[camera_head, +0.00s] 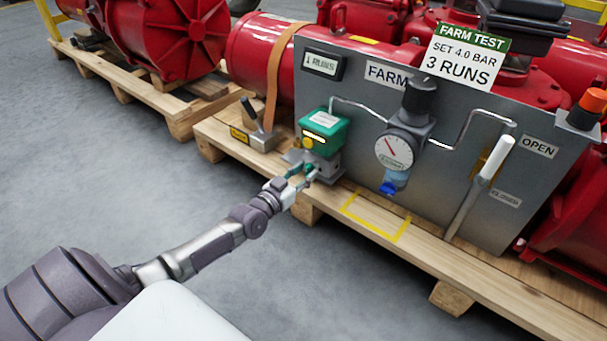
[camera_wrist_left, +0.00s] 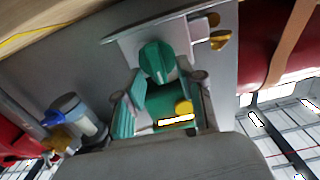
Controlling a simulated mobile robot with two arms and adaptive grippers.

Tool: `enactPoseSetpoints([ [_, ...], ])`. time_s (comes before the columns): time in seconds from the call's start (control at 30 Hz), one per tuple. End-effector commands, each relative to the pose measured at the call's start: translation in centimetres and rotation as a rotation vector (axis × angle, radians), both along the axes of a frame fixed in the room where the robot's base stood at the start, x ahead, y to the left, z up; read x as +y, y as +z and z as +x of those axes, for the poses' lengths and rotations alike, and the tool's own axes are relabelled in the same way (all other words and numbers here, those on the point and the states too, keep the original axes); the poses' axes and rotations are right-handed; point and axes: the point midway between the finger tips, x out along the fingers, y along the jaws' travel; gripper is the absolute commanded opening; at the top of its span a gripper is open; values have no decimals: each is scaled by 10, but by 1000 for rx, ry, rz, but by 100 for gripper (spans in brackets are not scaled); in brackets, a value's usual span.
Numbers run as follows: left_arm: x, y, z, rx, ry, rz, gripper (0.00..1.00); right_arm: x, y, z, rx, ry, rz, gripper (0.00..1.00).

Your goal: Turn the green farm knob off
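The green farm knob (camera_head: 309,168) is small and sits low on the grey valve block, under a green box (camera_head: 323,133) with a white label. In the left wrist view the knob (camera_wrist_left: 157,62) shows as a ridged green handle, with the yellow-marked green box (camera_wrist_left: 160,108) beside it. My left gripper (camera_head: 301,177) is open at the knob, its fingers apart on either side. I cannot tell whether a finger touches it. My right gripper is not in view.
A grey panel carries a pressure gauge (camera_head: 395,152), a white-handled lever (camera_head: 496,158) and a "FARM TEST" sign (camera_head: 465,56). A small lever block (camera_head: 256,135) stands left of the green box. The wooden pallet (camera_head: 420,244) runs below. The floor in front is clear.

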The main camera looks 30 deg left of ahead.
Motion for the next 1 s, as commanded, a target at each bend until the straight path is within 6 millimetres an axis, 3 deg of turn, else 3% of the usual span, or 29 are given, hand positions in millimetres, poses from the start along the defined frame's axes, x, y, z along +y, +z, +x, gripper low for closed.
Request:
enactPoseSetpoints([
  [0.03,0,0,0,0,0,0,32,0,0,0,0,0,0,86],
  [0.23,0,0,0,0,0,0,0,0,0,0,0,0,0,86],
  [0.63,-1,2,0,-4,0,32,0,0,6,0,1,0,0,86],
  [1.0,-3,4,-1,-19,1,269,0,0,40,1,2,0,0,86],
])
